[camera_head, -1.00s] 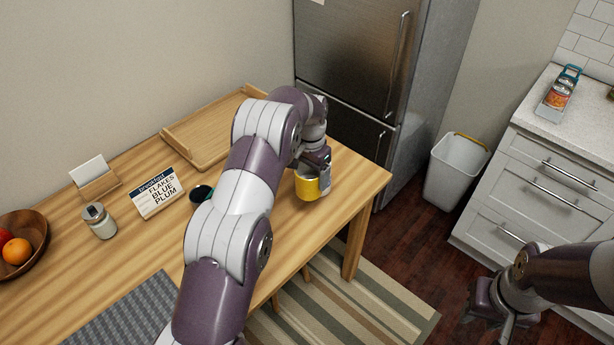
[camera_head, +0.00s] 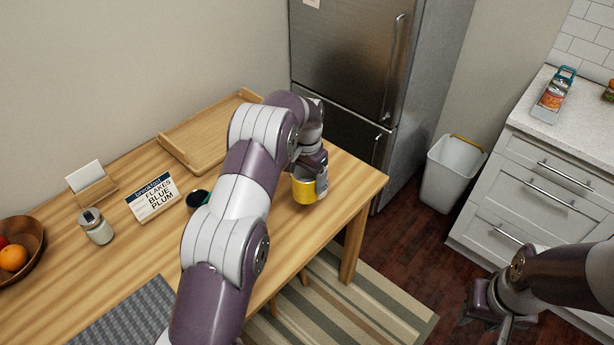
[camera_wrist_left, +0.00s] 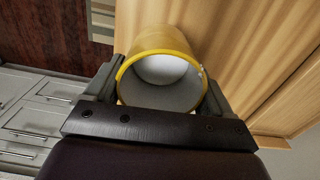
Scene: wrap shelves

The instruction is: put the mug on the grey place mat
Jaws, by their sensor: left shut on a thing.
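A yellow mug with a white inside (camera_head: 305,190) is at the right end of the wooden table, held by my left gripper (camera_head: 318,178). In the left wrist view the mug (camera_wrist_left: 160,75) sits between the two fingers of my left gripper (camera_wrist_left: 158,95), which is shut on it. I cannot tell whether the mug's base touches the table. The grey place mat (camera_head: 125,315) lies at the table's front left, partly hidden by my left arm. My right gripper (camera_head: 497,318) hangs over the floor at the lower right, away from the table; its fingers are unclear.
On the table (camera_head: 75,265) are a wooden tray (camera_head: 205,135), a sign reading "FLAKES BLUE PLUM" (camera_head: 153,197), a jar (camera_head: 96,227), a card holder (camera_head: 92,185), a fruit bowl (camera_head: 30,255) and a dark cup (camera_head: 198,198) beside my arm. A fridge (camera_head: 350,60) stands behind.

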